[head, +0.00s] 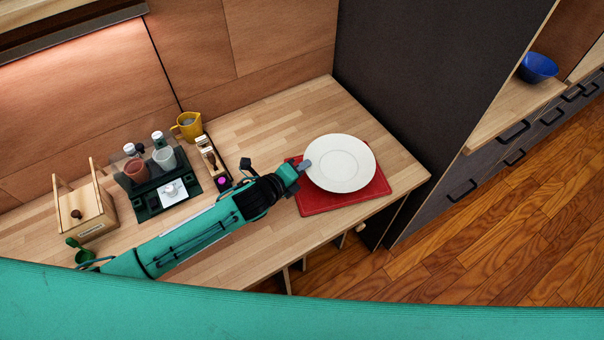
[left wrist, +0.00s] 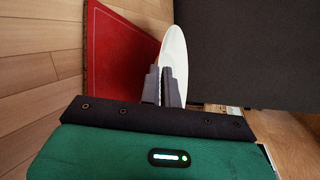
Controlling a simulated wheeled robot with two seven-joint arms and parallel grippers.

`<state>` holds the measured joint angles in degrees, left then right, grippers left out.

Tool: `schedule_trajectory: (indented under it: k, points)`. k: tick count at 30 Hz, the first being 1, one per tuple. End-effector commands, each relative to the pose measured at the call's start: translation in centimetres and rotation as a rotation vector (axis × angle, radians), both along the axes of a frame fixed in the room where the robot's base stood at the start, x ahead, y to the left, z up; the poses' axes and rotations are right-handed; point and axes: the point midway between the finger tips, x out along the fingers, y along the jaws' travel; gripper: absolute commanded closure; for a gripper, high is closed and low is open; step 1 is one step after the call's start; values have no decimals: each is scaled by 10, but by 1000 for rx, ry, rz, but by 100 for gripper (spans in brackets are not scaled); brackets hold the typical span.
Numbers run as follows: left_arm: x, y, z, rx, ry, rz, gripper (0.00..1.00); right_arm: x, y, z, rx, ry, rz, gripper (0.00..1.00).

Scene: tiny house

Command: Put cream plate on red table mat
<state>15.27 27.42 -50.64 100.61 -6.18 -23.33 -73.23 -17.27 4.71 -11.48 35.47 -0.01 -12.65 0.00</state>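The cream plate (head: 341,163) is over the red table mat (head: 322,203) and covers much of it in the head view. The plate's upper edge reaches past the mat's back edge there. My left gripper (head: 304,166) is at the plate's left rim. In the left wrist view, my left gripper's fingers (left wrist: 163,87) are close together on the rim of the plate (left wrist: 174,52), seen nearly edge-on. The mat (left wrist: 115,55) lies to the left of it in that view. The plate looks slightly raised from the mat, but the gap is hard to judge. My right gripper is not in view.
A green tray (head: 148,204) with cups, a yellow mug (head: 187,126) and a wooden box (head: 86,211) stand on the left of the wooden counter (head: 270,115). A dark tall panel (head: 420,80) borders the counter at the right. A blue bowl (head: 538,67) sits beyond it.

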Motion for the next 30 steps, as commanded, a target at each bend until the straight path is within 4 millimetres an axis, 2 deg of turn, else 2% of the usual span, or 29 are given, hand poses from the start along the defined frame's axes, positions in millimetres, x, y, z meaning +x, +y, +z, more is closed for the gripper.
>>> schedule_trajectory:
  k: [7, 19, 21, 23, 30]
  points:
    - [0, -1, -32, -2, 1, -1, 100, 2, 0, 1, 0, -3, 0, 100]
    - [0, -1, -39, -1, -1, -1, 100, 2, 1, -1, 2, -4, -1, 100]
    - [-1, 0, -39, 1, 0, -1, 85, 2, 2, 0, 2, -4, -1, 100]
    - [-1, 0, -39, 1, 0, -1, 75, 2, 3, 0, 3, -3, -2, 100]
    - [-1, 0, -39, 1, 0, -1, 75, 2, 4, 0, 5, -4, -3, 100]
